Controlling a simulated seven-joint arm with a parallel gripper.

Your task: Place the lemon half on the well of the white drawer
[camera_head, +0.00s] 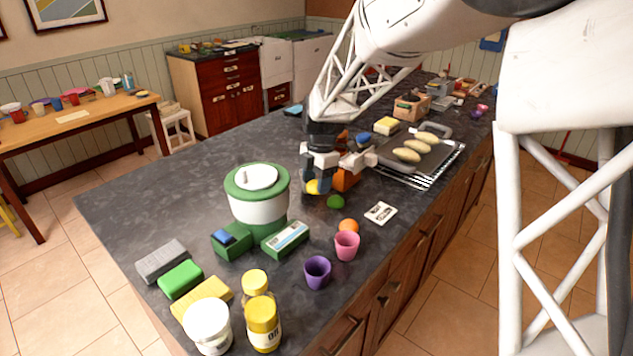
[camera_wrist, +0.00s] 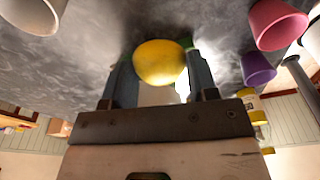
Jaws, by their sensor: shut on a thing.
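The lemon half (camera_head: 313,187) is a yellow rounded piece low at my gripper, above the dark countertop. My gripper (camera_head: 321,182) is shut on it, near the middle of the counter, behind a green ball-like fruit. In the wrist view, the lemon half (camera_wrist: 160,62) sits between the two fingers of my gripper (camera_wrist: 160,75), its yellow skin showing. Whether it touches the counter is hard to tell. White box-like units (camera_head: 277,62) stand by the far wall; I cannot tell whether one is the white drawer, and no well shows.
A green-and-white lidded container (camera_head: 257,197) stands left of my gripper. The green fruit (camera_head: 335,202), orange (camera_head: 348,226), pink cup (camera_head: 346,245) and purple cup (camera_head: 317,272) are in front. A tray (camera_head: 431,170) with yellowish oblong items lies right. The counter's left part is clear.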

